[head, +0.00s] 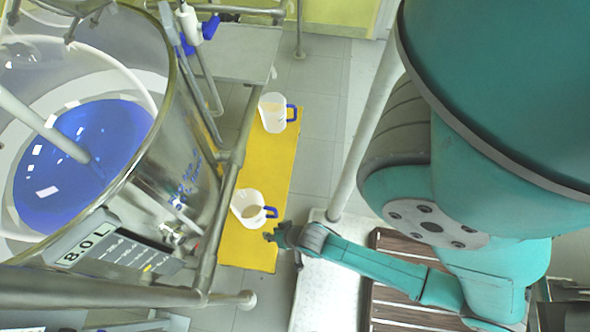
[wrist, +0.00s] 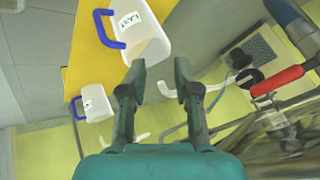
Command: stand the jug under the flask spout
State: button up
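Two white jugs with blue handles stand upright on a yellow board (head: 236,250). The nearer jug (head: 250,207) is close to my gripper (head: 272,236); the farther jug (head: 272,112) is at the board's far end. In the wrist view a larger labelled jug (wrist: 150,48) lies just ahead of my open fingertips (wrist: 157,78), and a smaller labelled jug (wrist: 97,104) is at left. Nothing is between the fingers. The large glass flask (head: 85,150) holds blue liquid at left in the head view. I cannot tell for sure which fitting is its spout.
A metal frame rail (head: 233,165) runs between the flask and the board. A plate marked 8.0 L (head: 85,250) is on the front. A red-handled part (wrist: 278,82) and a white hooked pipe (wrist: 196,95) show in the wrist view. Grey tiled floor (head: 318,130) is clear beyond the board.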

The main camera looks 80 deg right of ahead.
jog(key=s+a+r+n+t, duration=0.2)
jog(key=r+n, duration=0.1)
jog(key=r, duration=0.7)
jog(key=s+a+r+n+t+y, duration=0.1)
jog(key=s+a+r+n+t, duration=0.1)
jog(key=r, duration=0.9)
jog(key=s+a+r+n+t+y, duration=0.1)
jog(key=s+r+n+t, duration=0.3)
jog(key=r, duration=0.6)
jog(key=shift+s+a+r+n, duration=0.15)
jog(key=shift+a+r+n, duration=0.25)
jog(key=shift+n, duration=0.5)
jog(key=shift+f, duration=0.15)
